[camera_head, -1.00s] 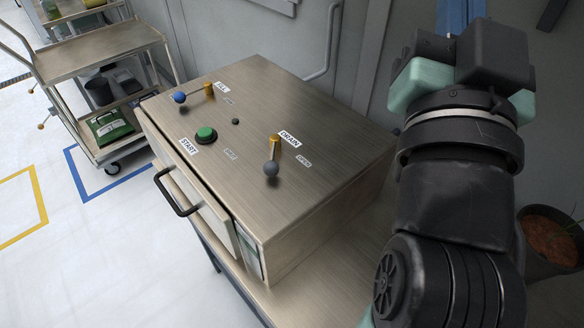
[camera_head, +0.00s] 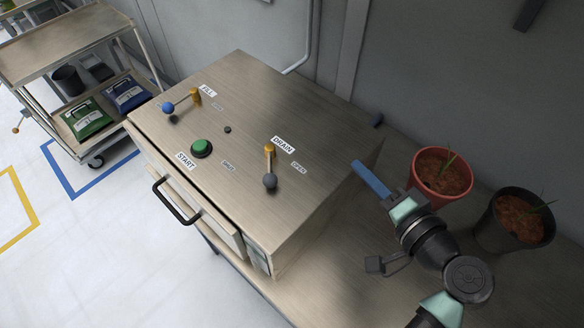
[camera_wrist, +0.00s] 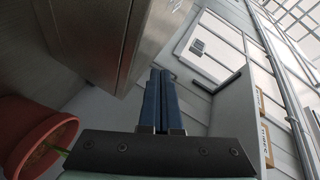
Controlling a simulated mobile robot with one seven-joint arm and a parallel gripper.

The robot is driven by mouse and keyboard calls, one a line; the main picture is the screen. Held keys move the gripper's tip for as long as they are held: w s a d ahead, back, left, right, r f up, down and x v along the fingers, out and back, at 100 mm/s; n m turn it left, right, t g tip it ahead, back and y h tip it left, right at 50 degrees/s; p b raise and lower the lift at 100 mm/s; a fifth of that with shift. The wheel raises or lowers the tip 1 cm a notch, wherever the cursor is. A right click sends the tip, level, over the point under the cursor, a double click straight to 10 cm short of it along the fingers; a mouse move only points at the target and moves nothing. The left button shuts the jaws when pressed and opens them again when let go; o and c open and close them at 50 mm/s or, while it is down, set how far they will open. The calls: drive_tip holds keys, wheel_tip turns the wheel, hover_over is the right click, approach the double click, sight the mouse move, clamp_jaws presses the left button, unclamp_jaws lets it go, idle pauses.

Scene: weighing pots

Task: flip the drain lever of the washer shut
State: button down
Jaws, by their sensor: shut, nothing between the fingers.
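The washer (camera_head: 235,115) is a brushed-metal box. On its top, near the right edge, the drain lever (camera_head: 270,170) has a brass pivot beside the DRAIN label and a dark grey ball end. The ball end points toward the front, between the small SHUT label (camera_head: 228,166) on its left and the OPEN label (camera_head: 299,167) on its right. My gripper (camera_head: 357,166) is right of the washer, apart from the lever, with its blue fingers together and empty. The fingers also show in the wrist view (camera_wrist: 161,75); the lever does not show there.
The fill lever (camera_head: 181,101) with a blue ball and the green start button (camera_head: 202,148) are also on the washer top. A red pot (camera_head: 442,176) and a black pot (camera_head: 512,222) stand close right of my gripper. A wall rises behind. A cart (camera_head: 75,55) stands at left.

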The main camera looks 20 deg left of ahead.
sight(292, 191)
drive_tip(key=s+f+m+y+p, duration=0.1)
drive_tip(key=s+f+m+y, duration=0.1)
drive_tip(key=s+y, duration=0.2)
drive_tip(key=s, duration=0.3)
drive_tip(key=shift+s+f+g+p, duration=0.25)
drive_tip(key=shift+s+g+p, duration=0.05)
drive_tip(key=shift+s, duration=0.05)
drive_tip(key=p+x, duration=0.2)
drive_tip(key=x, duration=0.7)
drive_tip(key=shift+w+a+r, duration=0.1)
drive_tip(key=shift+a, duration=0.1)
drive_tip(key=s+a+p, duration=0.1)
drive_tip(key=a+p, duration=0.1)
drive_tip(key=shift+s+a, duration=0.3)
drive_tip(key=shift+s, duration=0.1)
drive_tip(key=shift+s+a, duration=0.35)
